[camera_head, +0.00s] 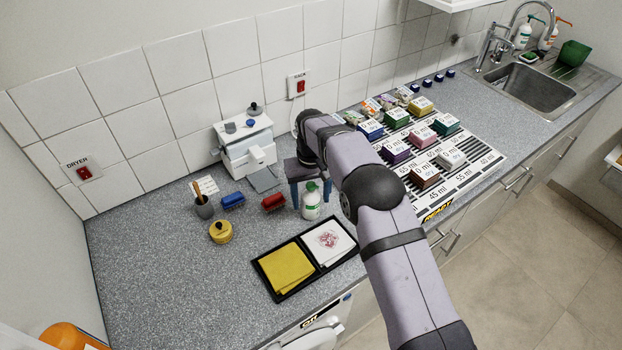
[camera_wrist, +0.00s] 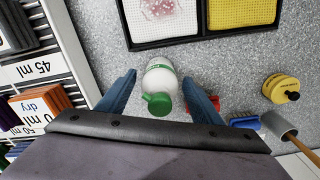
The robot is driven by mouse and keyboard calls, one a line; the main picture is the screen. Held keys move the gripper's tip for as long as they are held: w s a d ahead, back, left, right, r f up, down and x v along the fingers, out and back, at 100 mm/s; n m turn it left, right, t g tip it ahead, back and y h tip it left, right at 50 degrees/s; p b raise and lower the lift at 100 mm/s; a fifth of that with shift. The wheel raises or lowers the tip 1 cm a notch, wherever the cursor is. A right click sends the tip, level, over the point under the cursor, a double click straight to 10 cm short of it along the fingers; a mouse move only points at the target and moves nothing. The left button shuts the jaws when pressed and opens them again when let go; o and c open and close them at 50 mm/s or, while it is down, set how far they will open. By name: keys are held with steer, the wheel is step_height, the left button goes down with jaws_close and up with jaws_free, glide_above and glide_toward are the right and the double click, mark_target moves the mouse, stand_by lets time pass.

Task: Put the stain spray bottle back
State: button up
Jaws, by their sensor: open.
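A white bottle with a green cap and green label band (camera_head: 311,205) stands upright on the grey counter, just behind the black tray. It also shows in the wrist view (camera_wrist: 161,76), upright with its green cap towards my gripper. My gripper (camera_head: 310,193) is open, pointing down over the bottle. In the wrist view, its blue fingers (camera_wrist: 160,84) are on either side of the bottle, with gaps showing on both sides. Whether the fingers touch it lower down cannot be told.
A black tray (camera_head: 290,289) holds a yellow cloth and a stained white cloth. Red (camera_head: 273,202) and blue (camera_head: 232,200) brushes and a yellow pot (camera_head: 221,231) lie left. Coloured blocks stand on a printed mat (camera_head: 484,160) at right. Two dispenser bottles stand by the sink (camera_head: 530,88).

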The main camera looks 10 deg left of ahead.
step_height(320, 180, up, 11)
steer(key=b, duration=0.2)
steer(key=shift+f+b, duration=0.2)
steer(key=shift+b, duration=0.2)
steer(key=shift+d, duration=0.45)
steer(key=s+d+m, duration=0.1)
steer(key=s+d, duration=0.3)
steer(key=d, duration=0.4)
steer(key=s+d+m, duration=0.2)
steer(key=s+d, duration=0.1)
steer(key=d, duration=0.4)
steer(key=s+d+f, duration=0.2)
steer(key=s+d, duration=0.1)
steer(key=s, duration=0.4)
steer(key=s+d+f+m, duration=0.1)
steer(key=s+d+f, duration=0.1)
steer(key=s+d, duration=0.2)
steer(key=s+d+f+m, duration=0.1)
steer(key=s+d, duration=0.3)
steer(key=s, duration=0.6)
steer(key=shift+f, duration=0.5)
steer(key=shift+s+d, duration=0.1)
steer(key=shift+d, duration=0.05)
steer(key=c, duration=0.4)
steer(key=shift+c, duration=0.3)
